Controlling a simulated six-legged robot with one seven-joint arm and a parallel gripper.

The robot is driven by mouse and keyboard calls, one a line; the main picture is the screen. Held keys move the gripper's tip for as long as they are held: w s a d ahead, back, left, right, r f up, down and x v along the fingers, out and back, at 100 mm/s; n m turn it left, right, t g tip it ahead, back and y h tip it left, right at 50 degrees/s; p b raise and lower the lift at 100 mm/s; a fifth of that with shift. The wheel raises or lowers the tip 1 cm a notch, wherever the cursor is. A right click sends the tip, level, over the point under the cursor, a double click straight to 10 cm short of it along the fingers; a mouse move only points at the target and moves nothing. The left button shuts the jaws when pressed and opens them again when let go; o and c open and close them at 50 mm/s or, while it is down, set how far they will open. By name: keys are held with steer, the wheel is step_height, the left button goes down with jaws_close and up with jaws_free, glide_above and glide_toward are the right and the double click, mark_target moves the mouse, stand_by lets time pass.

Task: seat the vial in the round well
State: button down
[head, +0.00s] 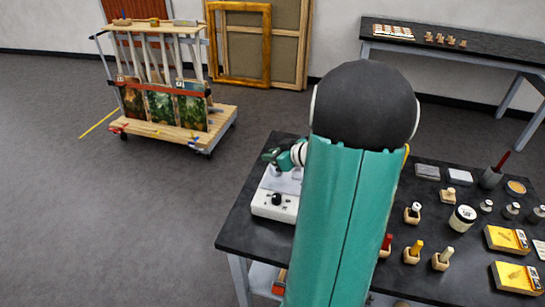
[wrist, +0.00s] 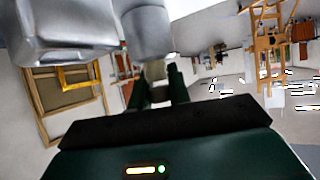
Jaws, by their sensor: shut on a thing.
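In the head view my gripper (head: 277,158) is at the left end of the dark bench, just above a white device with a black knob. My arm hides much of that area. In the wrist view the two dark fingers of my gripper (wrist: 156,88) are shut on a small pale piece, which I take to be the vial (wrist: 156,71). Its far end meets or passes behind a grey metallic cylinder (wrist: 148,32); I cannot tell if they touch. I cannot make out the round well in either view.
The white device (head: 272,205) stands near the bench's left edge (head: 238,225). Right of my arm are wooden blocks with brushes or vials (head: 443,258), a white jar (head: 462,218) and yellow boxes (head: 507,239). A wheeled rack (head: 160,130) stands on the floor at left.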

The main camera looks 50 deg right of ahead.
steer(key=shift+f, duration=0.35)
steer(key=shift+f, duration=0.1)
steer(key=c, duration=1.3)
jaws_free()
